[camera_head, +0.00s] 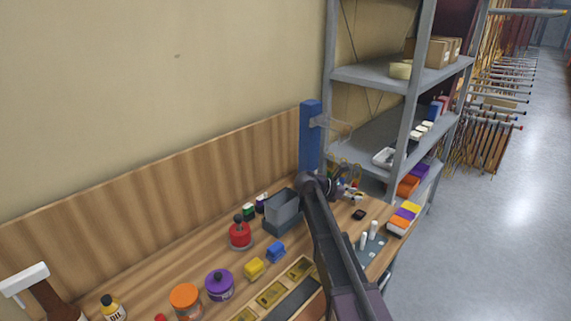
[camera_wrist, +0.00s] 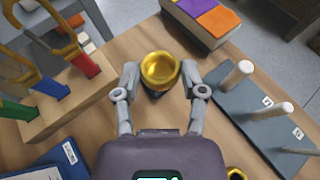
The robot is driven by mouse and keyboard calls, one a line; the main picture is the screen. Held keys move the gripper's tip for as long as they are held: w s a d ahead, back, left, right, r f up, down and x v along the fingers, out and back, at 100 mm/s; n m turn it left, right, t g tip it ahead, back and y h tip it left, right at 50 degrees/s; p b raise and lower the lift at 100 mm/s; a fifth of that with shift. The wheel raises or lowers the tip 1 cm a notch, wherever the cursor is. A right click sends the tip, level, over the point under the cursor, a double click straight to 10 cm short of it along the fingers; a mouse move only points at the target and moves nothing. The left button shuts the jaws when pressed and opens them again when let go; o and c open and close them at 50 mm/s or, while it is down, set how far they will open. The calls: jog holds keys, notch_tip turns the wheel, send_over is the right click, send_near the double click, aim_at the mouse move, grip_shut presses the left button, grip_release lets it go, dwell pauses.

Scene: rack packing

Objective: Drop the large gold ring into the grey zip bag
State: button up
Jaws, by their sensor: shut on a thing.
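The gold ring (camera_wrist: 160,68) is between the two fingertips of my gripper (camera_wrist: 161,80) in the wrist view, with a finger against each side. It looks like a short, wide gold band, its opening facing the camera. In the head view my gripper is mostly hidden by my arm, above the right part of the bench, and I cannot make out the ring there. A grey open-topped container (camera_head: 283,213) stands on the bench left of my arm; it may be the grey zip bag, but no zip shows.
A grey peg board (camera_wrist: 262,115) with white pegs lies right of my gripper in the wrist view. A wooden rack (camera_wrist: 75,100) with coloured-handled tools stands left. A box with orange and purple contents (camera_wrist: 200,38) is beyond. A blue post (camera_head: 310,135) rises behind the bench.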

jog(key=s+a+r+n+t+p, duration=0.1)
jog(key=a+r+p, duration=0.3)
jog(key=a, duration=0.4)
jog(key=s+a+r+n+t+y+p, duration=0.1)
jog(key=a+r+p, duration=0.3)
jog(key=a, duration=0.4)
jog(key=s+a+r+n+t+p, duration=0.1)
jog(key=s+a+r+p, duration=0.1)
jog(key=a+r+p, duration=0.3)
jog(key=a, duration=0.3)
jog(key=shift+s, duration=0.2)
jog(key=shift+f+b, duration=2.95)
jog(key=o, duration=1.1)
